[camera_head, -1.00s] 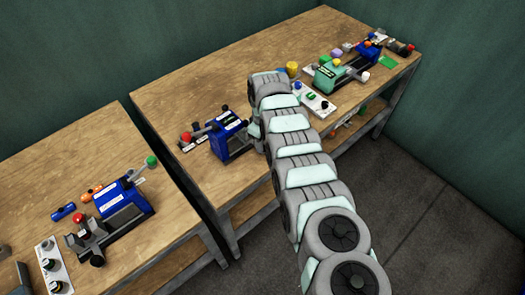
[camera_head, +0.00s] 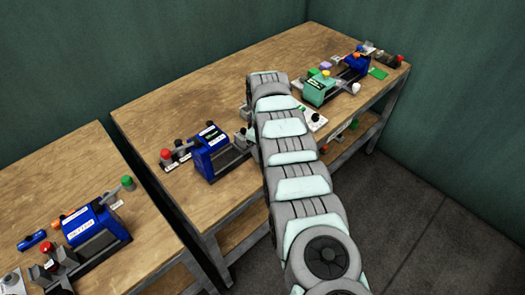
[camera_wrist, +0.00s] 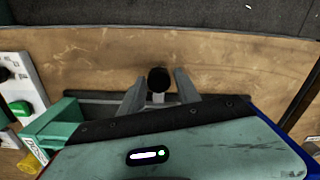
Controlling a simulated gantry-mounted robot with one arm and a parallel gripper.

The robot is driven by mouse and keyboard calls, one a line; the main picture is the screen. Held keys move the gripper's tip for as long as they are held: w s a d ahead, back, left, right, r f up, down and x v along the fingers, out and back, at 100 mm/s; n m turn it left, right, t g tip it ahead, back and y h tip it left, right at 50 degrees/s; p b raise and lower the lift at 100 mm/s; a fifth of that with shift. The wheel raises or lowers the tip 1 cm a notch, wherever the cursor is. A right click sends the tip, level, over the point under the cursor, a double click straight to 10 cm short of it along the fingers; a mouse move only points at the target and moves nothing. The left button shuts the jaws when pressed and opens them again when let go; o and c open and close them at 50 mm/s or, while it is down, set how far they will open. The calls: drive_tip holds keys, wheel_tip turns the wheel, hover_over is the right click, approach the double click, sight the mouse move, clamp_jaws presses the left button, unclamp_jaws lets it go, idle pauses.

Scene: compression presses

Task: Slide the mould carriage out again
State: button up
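In the wrist view, a round black knob (camera_wrist: 159,80) on a short pale stem stands at a dark rail (camera_wrist: 235,97) on the wooden bench. My gripper (camera_wrist: 160,83) has one grey finger on each side of the knob, with small gaps visible, so it is open around it. The hand's body hides most of what lies below. In the head view, the blue press (camera_head: 212,150) stands left of my arm, with a grey block at its right side (camera_head: 242,136). My arm hides the gripper and knob there. Which part is the mould carriage is unclear.
A white panel with a green button (camera_wrist: 20,95) and a green block (camera_wrist: 60,127) lie left in the wrist view. A green press (camera_head: 318,88) stands farther right on the bench. Another blue press (camera_head: 95,230) is on the left bench. Bench behind is clear.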

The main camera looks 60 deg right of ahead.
drive_tip(key=shift+o, duration=1.1)
drive_tip(key=shift+r+p, duration=0.55)
drive_tip(key=shift+r, duration=0.1)
wheel_tip(320, 180, up, 10)
drive_tip(key=p, duration=0.3)
drive_tip(key=shift+f, duration=0.25)
drive_tip(key=shift+s, duration=0.1)
